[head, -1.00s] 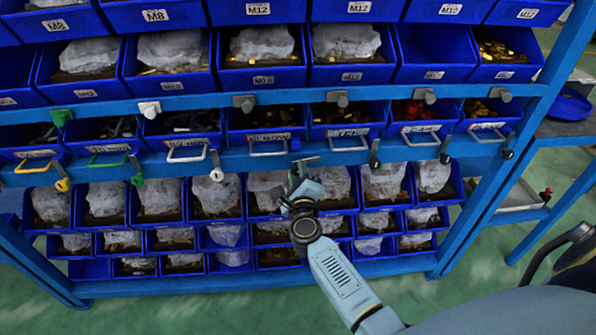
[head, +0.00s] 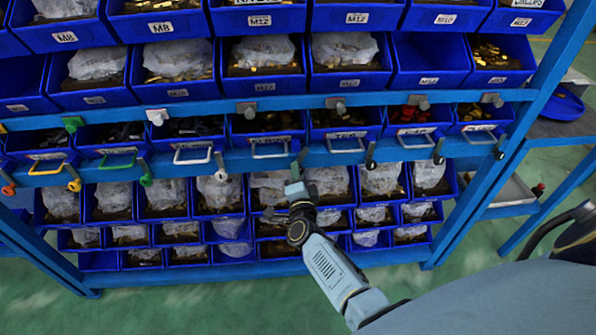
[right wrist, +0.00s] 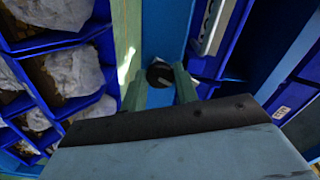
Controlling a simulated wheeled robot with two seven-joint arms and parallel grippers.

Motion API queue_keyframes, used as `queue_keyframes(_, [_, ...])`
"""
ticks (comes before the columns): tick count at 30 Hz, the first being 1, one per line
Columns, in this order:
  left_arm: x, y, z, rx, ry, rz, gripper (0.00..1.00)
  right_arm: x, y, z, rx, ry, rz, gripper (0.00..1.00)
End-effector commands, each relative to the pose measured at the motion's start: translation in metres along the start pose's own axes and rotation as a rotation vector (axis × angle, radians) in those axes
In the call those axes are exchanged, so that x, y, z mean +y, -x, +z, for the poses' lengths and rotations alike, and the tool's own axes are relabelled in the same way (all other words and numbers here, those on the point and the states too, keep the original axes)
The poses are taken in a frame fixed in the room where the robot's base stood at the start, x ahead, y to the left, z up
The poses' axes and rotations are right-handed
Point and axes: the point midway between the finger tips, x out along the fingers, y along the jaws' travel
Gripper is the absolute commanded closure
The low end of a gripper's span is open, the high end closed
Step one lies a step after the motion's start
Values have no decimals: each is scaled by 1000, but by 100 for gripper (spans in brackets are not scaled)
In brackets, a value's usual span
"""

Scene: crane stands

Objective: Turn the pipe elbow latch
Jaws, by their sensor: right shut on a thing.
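The blue drawer bin (head: 268,127) in the middle row has a label that seems to read ELBOW and a grey handle (head: 270,151). At its lower right on the blue rail is a latch, largely hidden behind my right gripper (head: 298,167). In the right wrist view the latch's round dark end (right wrist: 160,73) sits between the two greenish fingers of my right gripper (right wrist: 160,88). The gripper is shut on this latch. The latch's exact angle is hard to tell. My left gripper is not in view.
Similar latches hang along the rail, including a white-tipped one (head: 220,168) to the left and a dark one (head: 371,158) to the right. Bins with bagged parts (head: 325,182) stand close below. Green floor (head: 200,300) is open in front of the rack.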

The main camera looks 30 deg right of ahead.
Motion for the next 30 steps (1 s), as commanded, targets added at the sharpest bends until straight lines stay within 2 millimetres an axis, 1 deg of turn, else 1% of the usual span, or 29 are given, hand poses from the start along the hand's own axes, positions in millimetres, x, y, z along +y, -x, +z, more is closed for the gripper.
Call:
queue_keyframes(1, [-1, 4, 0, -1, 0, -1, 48, -1, 0, 0, -2, 37, 3, 93])
queue_keyframes(6, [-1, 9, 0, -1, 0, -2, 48, -1, 0, 1, -2, 156, 2, 93])
queue_keyframes(12, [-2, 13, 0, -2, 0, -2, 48, 0, 0, 0, -1, 253, 2, 93])
queue_keyframes(19, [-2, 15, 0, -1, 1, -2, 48, 1, 0, 0, -1, 307, 1, 93])
queue_keyframes(30, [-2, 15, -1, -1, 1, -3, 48, 1, 0, 1, -1, 317, 1, 93])
